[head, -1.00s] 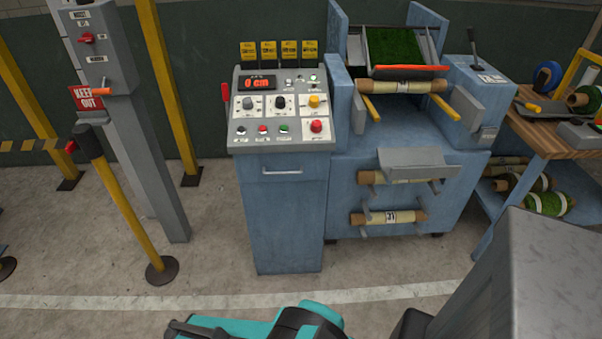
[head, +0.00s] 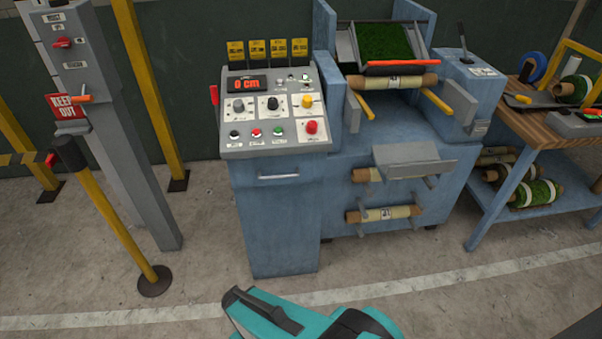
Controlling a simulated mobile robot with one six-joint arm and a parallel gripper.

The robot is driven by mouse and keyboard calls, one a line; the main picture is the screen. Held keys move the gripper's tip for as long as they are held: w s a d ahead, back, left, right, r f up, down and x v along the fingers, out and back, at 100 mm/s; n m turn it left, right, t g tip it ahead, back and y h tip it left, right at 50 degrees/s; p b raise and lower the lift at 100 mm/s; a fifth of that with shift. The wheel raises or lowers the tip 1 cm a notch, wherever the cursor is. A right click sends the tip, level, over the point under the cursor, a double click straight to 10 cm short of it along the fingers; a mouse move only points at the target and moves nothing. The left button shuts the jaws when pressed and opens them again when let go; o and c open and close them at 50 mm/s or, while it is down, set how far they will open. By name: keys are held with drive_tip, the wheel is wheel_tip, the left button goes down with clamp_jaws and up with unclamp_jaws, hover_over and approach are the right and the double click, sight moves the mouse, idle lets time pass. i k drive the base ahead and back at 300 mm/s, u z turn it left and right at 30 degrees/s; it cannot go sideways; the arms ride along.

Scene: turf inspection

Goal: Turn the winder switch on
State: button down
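The grey control panel (head: 275,112) tops a blue cabinet at the picture's centre. It carries a red "0 cm" display (head: 247,83), a grey knob (head: 238,105), a black knob (head: 272,103), a yellow knob (head: 307,101), several push buttons and a red mushroom button (head: 312,127). Small toggles (head: 292,76) sit at its upper right. The labels are too small to read, so I cannot tell which control is the winder switch. My gripper (head: 262,309), teal and dark, shows at the bottom edge, in front of the cabinet and apart from the panel. Its fingers are unclear.
The blue winding machine (head: 385,140) with turf and rolls stands right of the panel. A workbench (head: 555,130) is further right. A grey post (head: 115,130) with a red switch and a KEEP OUT sign, and a yellow barrier post (head: 115,220), stand left. Floor in front is clear.

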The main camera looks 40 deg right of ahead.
sight(311, 128)
drive_tip(key=z, duration=0.95)
drive_tip(key=k, duration=0.95)
drive_tip(key=i, duration=0.65)
drive_tip(key=z, duration=0.05)
